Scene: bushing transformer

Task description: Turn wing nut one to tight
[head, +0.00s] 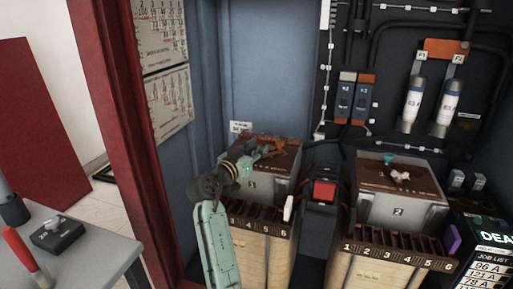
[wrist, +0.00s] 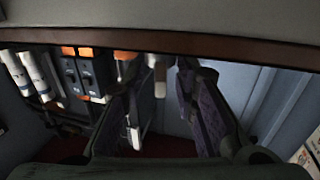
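The left transformer (head: 265,187) is a grey box with a rusty brown top, on a wooden-looking base with a numbered dark terminal strip. My gripper (head: 268,152) reaches over that top from the left, at the end of my pale green arm. Wing nut one cannot be made out; my gripper and wrist cover part of this top. In the wrist view my gripper's two dark purple-grey fingers (wrist: 168,105) stand apart with a gap between them and nothing visibly held. A teal wing nut (head: 389,159) is on the right transformer (head: 402,207), marked 2.
A red block (head: 324,191) sits between the transformers. Breakers (head: 356,98) and fuses (head: 428,102) are on the back panel. A grey bench (head: 75,250) with a red-handled tool (head: 22,250) stands at the lower left. A dark red door frame (head: 115,110) rises left of my arm.

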